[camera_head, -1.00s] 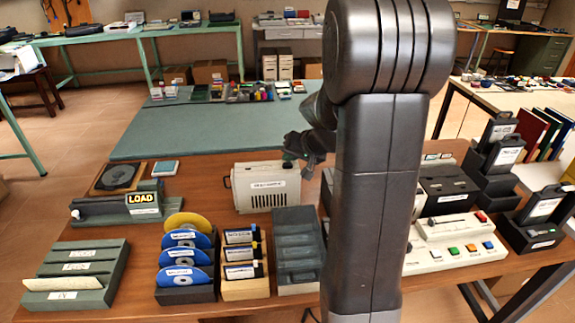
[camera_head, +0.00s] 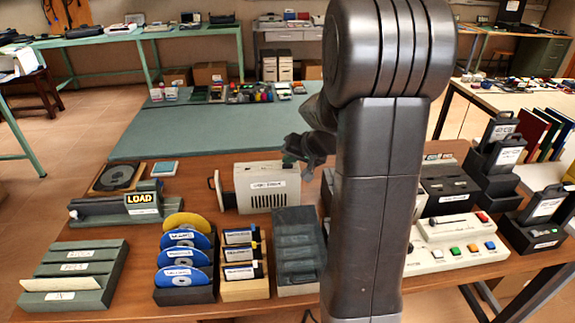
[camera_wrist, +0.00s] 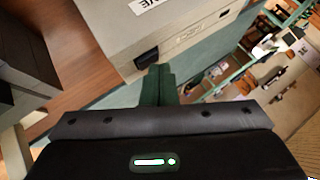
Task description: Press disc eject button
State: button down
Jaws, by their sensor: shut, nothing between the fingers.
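The white drive box (camera_head: 252,200) with a label and vent slots stands mid-table. A dark-fronted tray (camera_head: 215,190) sticks out from its left side. My gripper (camera_head: 292,158) is at the box's upper right back corner, partly behind my arm. In the wrist view the box (camera_wrist: 185,32) fills the upper part, with a small black button (camera_wrist: 147,58) on its near face. The green fingers of my gripper (camera_wrist: 159,70) are shut and empty, with their tips just right of the button. I cannot tell whether they touch it.
Left of the box are a LOAD device (camera_head: 115,208) and a dark disc pad (camera_head: 118,177). In front stand a disc rack (camera_head: 187,295) and a grey stepped holder (camera_head: 297,285). A control panel with coloured buttons (camera_head: 440,262) is at right. The green mat (camera_head: 200,135) behind is mostly clear.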

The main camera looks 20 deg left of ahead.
aim_at(290, 168)
jog(key=shift+r, duration=0.1)
dwell(0.3)
jog(key=shift+r+p, duration=0.45)
jog(key=shift+r, duration=0.2)
jog(key=shift+r+p, duration=1.55)
jog(key=shift+r, duration=0.95)
jog(key=shift+f, duration=0.1)
jog(key=shift+f+b, duration=0.45)
jog(key=shift+f, duration=0.1)
jog(key=shift+r+p, duration=0.2)
jog(key=shift+p, duration=0.55)
jog(key=shift+r+p, duration=0.1)
jog(key=shift+p, duration=0.8)
